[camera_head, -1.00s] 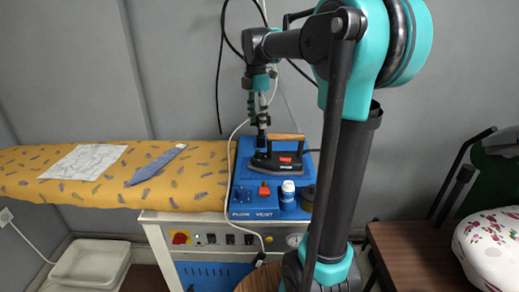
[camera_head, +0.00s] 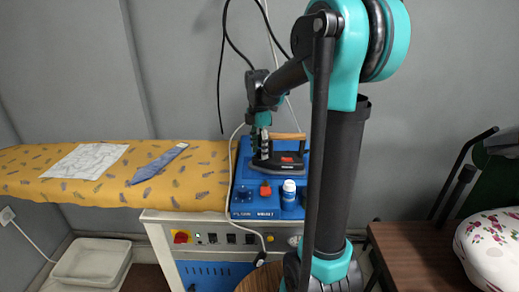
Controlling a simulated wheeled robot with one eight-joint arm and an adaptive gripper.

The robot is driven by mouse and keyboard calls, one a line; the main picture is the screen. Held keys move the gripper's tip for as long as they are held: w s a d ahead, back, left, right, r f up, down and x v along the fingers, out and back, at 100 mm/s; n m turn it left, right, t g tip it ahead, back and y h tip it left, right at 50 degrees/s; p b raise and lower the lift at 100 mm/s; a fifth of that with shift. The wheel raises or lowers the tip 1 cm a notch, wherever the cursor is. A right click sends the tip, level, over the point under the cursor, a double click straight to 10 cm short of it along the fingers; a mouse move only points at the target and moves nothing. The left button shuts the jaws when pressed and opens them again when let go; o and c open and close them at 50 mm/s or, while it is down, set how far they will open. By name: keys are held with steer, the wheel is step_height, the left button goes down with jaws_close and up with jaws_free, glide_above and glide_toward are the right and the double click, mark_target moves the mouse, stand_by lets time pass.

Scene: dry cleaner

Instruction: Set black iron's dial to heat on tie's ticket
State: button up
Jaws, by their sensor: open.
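The black iron (camera_head: 287,163), with a wooden handle and a red patch on its side, rests on the blue top of the ironing unit (camera_head: 250,207). My gripper (camera_head: 262,156) is open and points down at the left part of the iron, very close to it; I cannot tell whether it touches. The iron's dial cannot be made out. A blue tie (camera_head: 158,165) lies on the yellow patterned ironing board (camera_head: 205,185). A white sheet (camera_head: 85,160) lies left of the tie. No writing on a ticket is legible.
A white and blue bottle (camera_head: 289,194) and a red knob (camera_head: 265,189) stand in front of the iron. A pale cable (camera_head: 230,165) runs beside the unit's left side. A brown table (camera_head: 420,255) is at right.

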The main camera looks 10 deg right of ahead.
steer(key=shift+c, duration=0.2)
jaws_close()
steer(key=shift+m, duration=0.4)
steer(key=m, duration=0.2)
steer(key=shift+m, duration=0.4)
steer(key=m, duration=0.3)
steer(key=shift+w+m, duration=0.1)
steer(key=shift+m, duration=0.3)
steer(key=m, duration=0.6)
steer(key=shift+d+y, duration=0.15)
steer(key=shift+y, duration=0.15)
steer(key=shift+m, duration=0.4)
